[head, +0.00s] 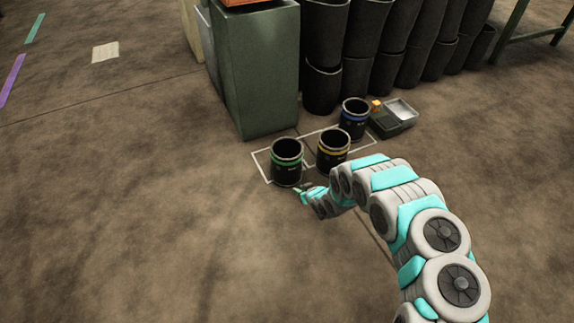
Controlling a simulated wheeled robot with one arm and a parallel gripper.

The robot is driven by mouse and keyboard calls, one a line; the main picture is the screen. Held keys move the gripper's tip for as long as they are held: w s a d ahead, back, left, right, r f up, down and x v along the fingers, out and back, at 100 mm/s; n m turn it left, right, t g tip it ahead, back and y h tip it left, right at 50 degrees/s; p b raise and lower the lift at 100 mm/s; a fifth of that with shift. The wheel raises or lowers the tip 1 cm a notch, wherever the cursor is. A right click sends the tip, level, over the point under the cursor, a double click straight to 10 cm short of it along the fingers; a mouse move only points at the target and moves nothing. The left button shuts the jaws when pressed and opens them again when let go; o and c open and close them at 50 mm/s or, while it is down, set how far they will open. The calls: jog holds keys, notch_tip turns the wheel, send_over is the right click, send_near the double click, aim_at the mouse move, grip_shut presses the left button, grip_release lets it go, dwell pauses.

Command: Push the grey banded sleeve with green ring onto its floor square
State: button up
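The grey banded sleeve with the green ring (286,164) stands upright at the left end of a row of three dark sleeves. A white-outlined floor square (259,167) shows behind it and to its left. The sleeve's base covers part of the outline, so I cannot tell whether it is fully inside. My gripper (299,191) is low at the floor, just in front and right of the sleeve's base. It is small and partly hidden by my wrist. I cannot tell whether it touches the sleeve or whether its fingers are apart.
A yellow-ringed sleeve (333,147) and a blue-ringed sleeve (354,119) stand to the right. Behind are a green cabinet (262,75) and tall black sleeves (325,55). A small device and metal tray (401,110) lie at right. Floor at left and front is clear.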

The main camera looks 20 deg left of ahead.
jog(key=shift+w+a+f, duration=0.25)
jog(key=shift+a+f, duration=0.05)
jog(key=shift+f, duration=0.1)
jog(key=shift+a, duration=0.1)
